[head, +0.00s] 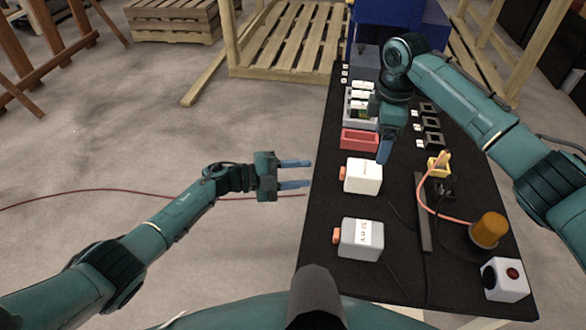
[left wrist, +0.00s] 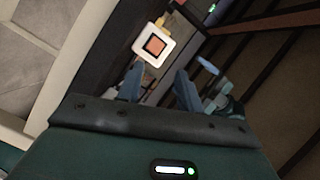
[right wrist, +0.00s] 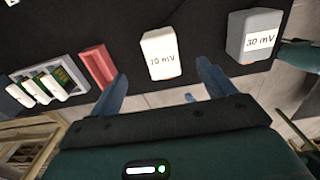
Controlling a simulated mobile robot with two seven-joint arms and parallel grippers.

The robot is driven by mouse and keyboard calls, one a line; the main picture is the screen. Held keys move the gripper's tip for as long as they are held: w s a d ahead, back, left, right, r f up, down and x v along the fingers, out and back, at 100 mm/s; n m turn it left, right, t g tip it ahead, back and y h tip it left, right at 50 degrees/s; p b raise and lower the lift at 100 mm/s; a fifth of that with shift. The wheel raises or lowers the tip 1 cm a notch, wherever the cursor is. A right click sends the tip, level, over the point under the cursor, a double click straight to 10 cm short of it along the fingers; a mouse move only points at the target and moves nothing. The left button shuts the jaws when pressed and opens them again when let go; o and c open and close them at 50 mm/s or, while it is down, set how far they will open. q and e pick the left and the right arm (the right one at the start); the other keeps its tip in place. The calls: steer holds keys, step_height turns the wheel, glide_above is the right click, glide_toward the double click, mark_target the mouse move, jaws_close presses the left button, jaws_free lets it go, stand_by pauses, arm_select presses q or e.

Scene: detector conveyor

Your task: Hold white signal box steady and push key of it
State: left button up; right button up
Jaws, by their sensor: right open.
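The white signal box (head: 363,177), labelled 10 mV in the right wrist view (right wrist: 160,50), stands on the black table with its orange key (head: 342,173) facing left. The key shows as an orange square (left wrist: 154,45) in the left wrist view. My left gripper (head: 311,173) is open and empty, left of the table edge, its fingers pointing at the key and apart from it. My right gripper (head: 384,158) is open above the table near the far right side of the white box; its fingers point down, and in the right wrist view the box lies between and beyond them.
A grey 30 mV box (head: 361,239) stands nearer on the black table (head: 318,220). A red tray (head: 359,139) lies beyond the white box. A dark bar (head: 424,212), an orange lamp (head: 490,230) and a red-button box (head: 505,280) are right.

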mark_target(373, 169)
steer(key=shift+f, duration=0.15)
arm_select(q)
steer(key=shift+w+a+r+m+g+y, duration=0.15)
steer(key=shift+w+a+m+g+y, duration=0.3)
steer(key=shift+a+m+g, duration=0.4)
arm_select(e)
step_height(373, 169, down, 13)
steer(key=shift+r, duration=0.1)
arm_select(q)
steer(key=shift+d, duration=0.15)
arm_select(e)
steer(key=shift+c, duration=0.3)
steer(key=c, duration=1.2)
arm_select(q)
jaws_close()
stand_by(0.4)
